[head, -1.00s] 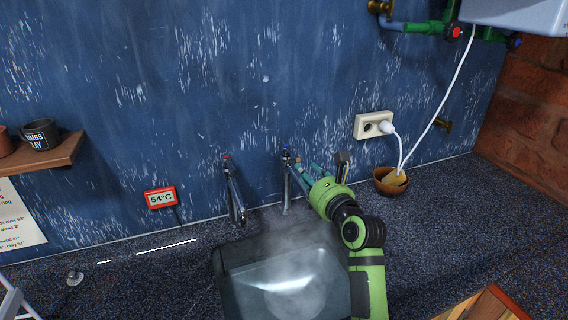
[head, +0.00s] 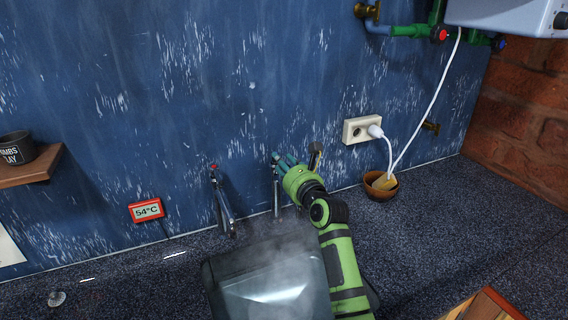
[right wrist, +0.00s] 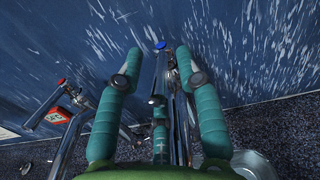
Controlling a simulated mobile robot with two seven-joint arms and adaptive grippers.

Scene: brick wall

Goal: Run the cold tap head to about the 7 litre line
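The cold tap (head: 277,200), chrome with a blue-marked head, stands at the back of the sink by the wall. Its blue cap (right wrist: 160,45) shows in the right wrist view. My right gripper (head: 281,160) is at the tap's head in the head view. In the right wrist view its teal fingers (right wrist: 157,70) are spread apart, one on each side of the tap. I cannot tell whether they touch it. The sink (head: 209,280) below is veiled by steam. I cannot make out litre lines or the water level. My left gripper is not in view.
The red-marked tap (head: 223,205) stands just left of the cold tap. A red display (head: 147,210) reads 54°C. A wooden bowl (head: 380,192) and a socket (head: 358,130) with a white cable are to the right. The speckled counter (head: 450,220) is mostly clear at right.

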